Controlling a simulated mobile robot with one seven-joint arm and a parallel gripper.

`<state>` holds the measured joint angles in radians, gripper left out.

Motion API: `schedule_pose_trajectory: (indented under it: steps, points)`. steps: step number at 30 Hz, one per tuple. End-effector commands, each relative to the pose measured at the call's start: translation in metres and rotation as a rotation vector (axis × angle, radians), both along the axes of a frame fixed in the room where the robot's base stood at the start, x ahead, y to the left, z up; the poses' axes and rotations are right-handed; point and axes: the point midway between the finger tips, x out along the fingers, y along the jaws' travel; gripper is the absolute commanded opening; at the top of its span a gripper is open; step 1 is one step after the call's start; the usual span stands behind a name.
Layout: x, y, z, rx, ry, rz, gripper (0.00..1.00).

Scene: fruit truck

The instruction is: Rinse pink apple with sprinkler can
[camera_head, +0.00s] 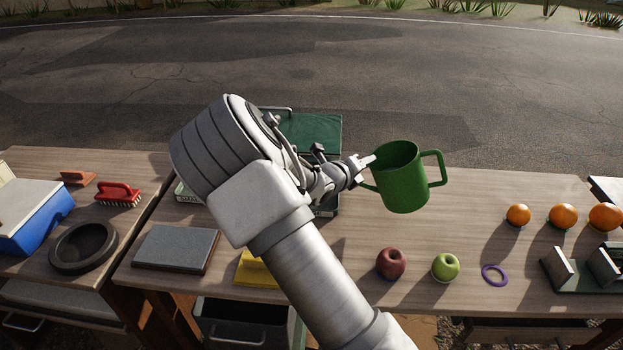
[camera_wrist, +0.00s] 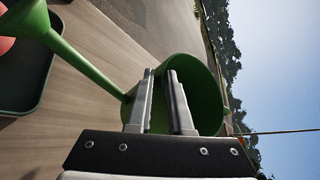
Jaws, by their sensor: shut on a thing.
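The green sprinkler can (camera_head: 404,182) is held above the table, close to upright in the head view, its handle to the right. My gripper (camera_head: 366,161) is shut on the left side of the can, near its rim. In the wrist view, my gripper's fingers (camera_wrist: 163,98) overlap the can (camera_wrist: 206,88), and its long spout (camera_wrist: 85,65) reaches to the upper left. A pinkish-red rounded thing (camera_wrist: 6,24), perhaps the pink apple, is cut off at the left edge, in or over a dark green tray (camera_wrist: 25,82). My arm may hide it in the head view.
A dark red apple (camera_head: 391,263), green apple (camera_head: 445,266) and purple ring (camera_head: 495,275) lie at the table's front. Several oranges (camera_head: 563,216) and a rack (camera_head: 572,280) stand right. A grey slab (camera_head: 176,247), red brush (camera_head: 118,193) and dark bowl (camera_head: 84,246) are left.

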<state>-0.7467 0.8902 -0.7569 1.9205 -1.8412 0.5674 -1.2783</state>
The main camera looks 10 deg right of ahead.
Motion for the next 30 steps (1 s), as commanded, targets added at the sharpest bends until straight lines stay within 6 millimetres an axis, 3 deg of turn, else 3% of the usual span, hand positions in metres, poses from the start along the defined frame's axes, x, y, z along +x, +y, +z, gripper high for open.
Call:
schedule_pose_trajectory:
  steps: [30]
  points:
    - [0.0048,0.0094,0.0093,-0.056,-0.007,0.006,0.00]
